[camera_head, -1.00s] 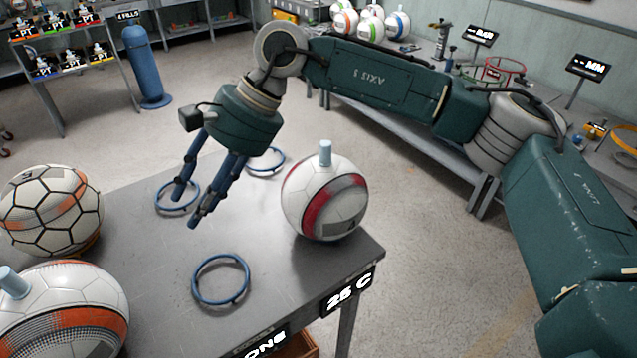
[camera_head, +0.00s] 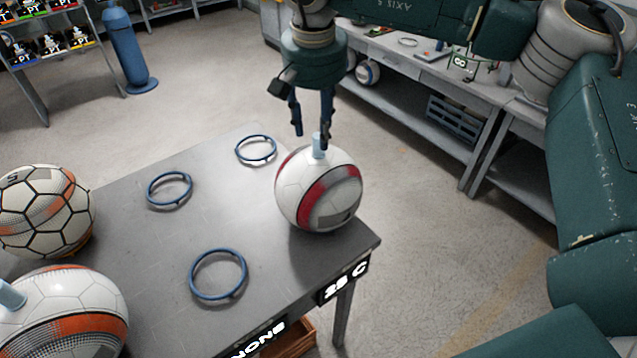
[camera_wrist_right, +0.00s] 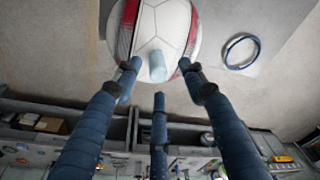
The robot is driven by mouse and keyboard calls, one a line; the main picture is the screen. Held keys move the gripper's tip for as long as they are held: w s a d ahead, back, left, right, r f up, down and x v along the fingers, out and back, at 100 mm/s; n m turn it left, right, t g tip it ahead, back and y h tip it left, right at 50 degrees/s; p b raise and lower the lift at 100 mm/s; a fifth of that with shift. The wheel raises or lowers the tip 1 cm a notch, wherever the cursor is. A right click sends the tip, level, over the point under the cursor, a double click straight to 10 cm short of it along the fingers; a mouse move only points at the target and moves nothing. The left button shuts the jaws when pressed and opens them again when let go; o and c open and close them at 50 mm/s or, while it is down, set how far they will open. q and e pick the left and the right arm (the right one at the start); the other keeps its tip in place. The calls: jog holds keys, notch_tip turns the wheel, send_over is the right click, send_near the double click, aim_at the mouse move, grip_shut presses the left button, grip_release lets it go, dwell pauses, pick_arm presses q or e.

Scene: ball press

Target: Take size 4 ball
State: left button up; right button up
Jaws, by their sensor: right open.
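Three balls stand on the grey table (camera_head: 120,230) in the head view. A white ball with red bands (camera_head: 318,190) stands at its right corner, with a pale blue peg (camera_head: 319,145) on top. A white-orange ball with black seams (camera_head: 45,212) and a white ball with an orange band (camera_head: 65,320) stand at the left. The right wrist view shows the peg (camera_wrist_right: 157,66) between the spread fingers (camera_wrist_right: 159,85). My left gripper is not in view.
Several empty blue rings (camera_head: 218,274) lie on the table. Signs hang on its front edge. A long workbench (camera_head: 430,95) stands behind at the right. A blue cylinder (camera_head: 128,45) stands at the back left. Open floor lies between them.

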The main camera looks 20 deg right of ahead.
aim_at(318, 135)
jog(key=f, duration=0.1)
jog(key=f+p, duration=0.1)
jog(key=f, duration=0.1)
jog(key=shift+w+d+f+p, duration=0.15)
jog(key=shift+d+p, duration=0.1)
jog(key=shift+p, duration=0.05)
jog(key=shift+f, duration=0.3)
jog(key=shift+r, duration=0.1)
grip_shut()
jog(key=shift+w, duration=0.1)
